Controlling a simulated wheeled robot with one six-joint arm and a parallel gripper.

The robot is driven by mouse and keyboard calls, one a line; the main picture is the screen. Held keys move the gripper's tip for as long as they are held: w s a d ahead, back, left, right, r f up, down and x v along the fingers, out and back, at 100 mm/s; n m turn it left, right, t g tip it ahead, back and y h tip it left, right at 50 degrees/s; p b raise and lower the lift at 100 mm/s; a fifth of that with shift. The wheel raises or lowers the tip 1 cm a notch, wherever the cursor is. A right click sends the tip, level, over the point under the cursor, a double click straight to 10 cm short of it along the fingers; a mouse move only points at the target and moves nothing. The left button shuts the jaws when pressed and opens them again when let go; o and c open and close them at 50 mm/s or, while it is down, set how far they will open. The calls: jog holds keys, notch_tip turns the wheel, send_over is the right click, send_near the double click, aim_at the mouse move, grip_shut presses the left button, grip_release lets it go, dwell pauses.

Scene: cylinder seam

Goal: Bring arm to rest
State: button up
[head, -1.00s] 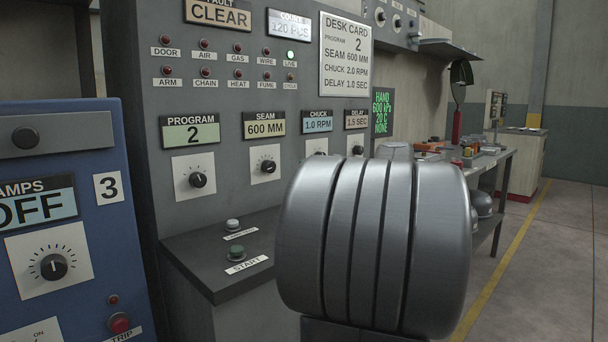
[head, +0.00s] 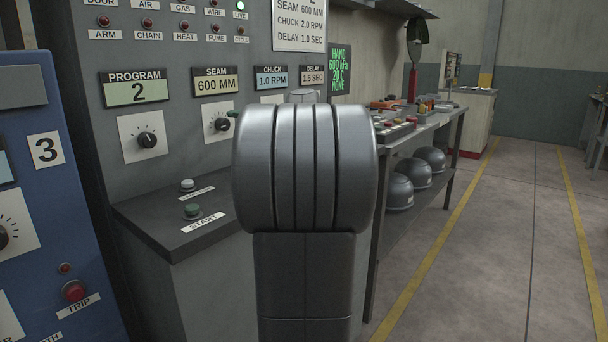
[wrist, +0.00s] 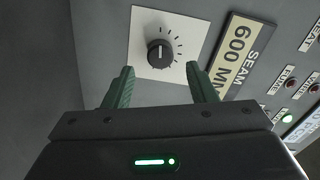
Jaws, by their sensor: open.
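My gripper (wrist: 158,72) shows in the wrist view with its two green fingers open and nothing between them. The black SEAM knob (wrist: 160,53) on its white plate lies just beyond the fingertips, with clear gaps on both sides. In the head view, my grey arm stands in the middle and hides most of the gripper. The SEAM knob (head: 222,124) shows just left of the arm, under the 600 MM display (head: 216,81).
The grey control panel (head: 85,55) has a ledge with a START button (head: 192,211). A blue cabinet (head: 40,200) stands at the left. A workbench (head: 440,122) with helmets (head: 398,192) below is at the right. The floor (head: 490,260) at right is clear.

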aim_at(227, 125)
jog(key=x, duration=0.4)
jog(key=shift+w+a, duration=0.15)
